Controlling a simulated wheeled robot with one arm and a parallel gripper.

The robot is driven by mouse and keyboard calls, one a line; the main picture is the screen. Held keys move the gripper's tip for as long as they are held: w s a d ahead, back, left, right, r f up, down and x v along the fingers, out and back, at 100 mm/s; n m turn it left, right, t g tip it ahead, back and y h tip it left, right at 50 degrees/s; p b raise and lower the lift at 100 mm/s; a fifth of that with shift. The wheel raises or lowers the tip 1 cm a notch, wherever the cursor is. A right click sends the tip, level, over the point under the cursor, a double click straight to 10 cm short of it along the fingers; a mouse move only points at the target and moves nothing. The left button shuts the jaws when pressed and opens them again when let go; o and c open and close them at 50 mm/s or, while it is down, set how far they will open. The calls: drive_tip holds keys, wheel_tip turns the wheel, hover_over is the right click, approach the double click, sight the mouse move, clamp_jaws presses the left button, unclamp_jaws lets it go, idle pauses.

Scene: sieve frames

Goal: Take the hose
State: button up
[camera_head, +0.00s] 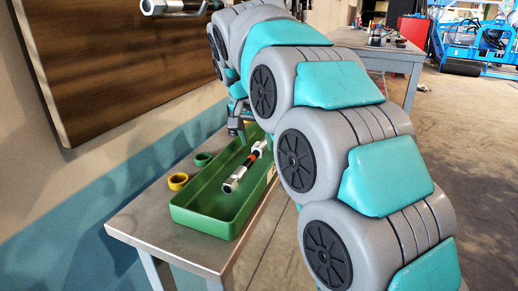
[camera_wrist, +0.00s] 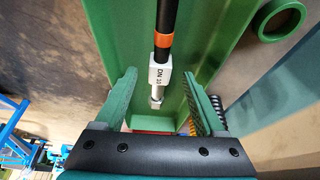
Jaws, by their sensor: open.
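The hose (camera_head: 241,172) lies in a long green tray (camera_head: 205,224), with metal end fittings, a black part and an orange band. In the wrist view the hose (camera_wrist: 163,42) shows a white sleeve marked "DN 10" and a metal end fitting, running lengthwise between the fingers. My gripper (camera_wrist: 160,76) is open, with one green finger on each side of the hose end and a visible gap to each. In the head view my gripper (camera_head: 238,127) is small, over the far part of the tray, and partly hidden by my arm.
The tray stands on a metal table (camera_head: 140,222) beside a wall with a brown panel (camera_head: 120,60). A yellow ring (camera_head: 178,181) and a green ring (camera_head: 202,159) lie left of the tray. A metal fitting (camera_head: 175,6) shows at the top. Another table (camera_head: 385,52) stands behind.

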drive_tip(key=shift+x, duration=1)
drive_tip(key=shift+c, duration=0.4)
clamp_jaws()
